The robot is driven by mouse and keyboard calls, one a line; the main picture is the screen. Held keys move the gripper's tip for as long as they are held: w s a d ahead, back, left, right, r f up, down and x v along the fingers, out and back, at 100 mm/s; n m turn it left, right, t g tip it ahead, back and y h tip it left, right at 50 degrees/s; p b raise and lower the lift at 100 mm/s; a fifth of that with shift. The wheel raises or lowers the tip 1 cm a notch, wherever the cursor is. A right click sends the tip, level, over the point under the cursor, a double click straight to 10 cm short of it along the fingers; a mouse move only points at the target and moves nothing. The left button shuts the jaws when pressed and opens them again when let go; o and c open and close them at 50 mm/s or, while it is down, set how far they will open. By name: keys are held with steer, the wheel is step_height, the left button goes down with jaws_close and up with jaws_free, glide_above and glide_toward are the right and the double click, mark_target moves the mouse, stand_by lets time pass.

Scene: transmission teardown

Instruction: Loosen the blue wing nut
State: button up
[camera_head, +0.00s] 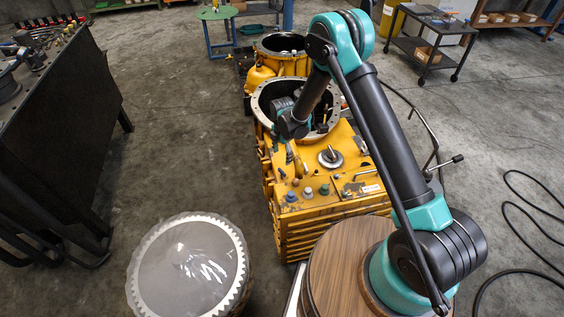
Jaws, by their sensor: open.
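The yellow transmission housing (310,222) stands in the middle of the view, with a round open bell (333,127) at its far end. Small knobs sit on its top near the front edge, including a bluish one (308,192). I cannot tell at this size whether that one is the blue wing nut. My wrist hides part of the bell. Whether the fingers touch anything cannot be told.
A toothed round table (188,268) stands front left and a dark workbench (60,110) at far left. Black cable (520,230) lies on the right floor.

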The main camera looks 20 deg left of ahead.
steer(key=shift+r, duration=0.9)
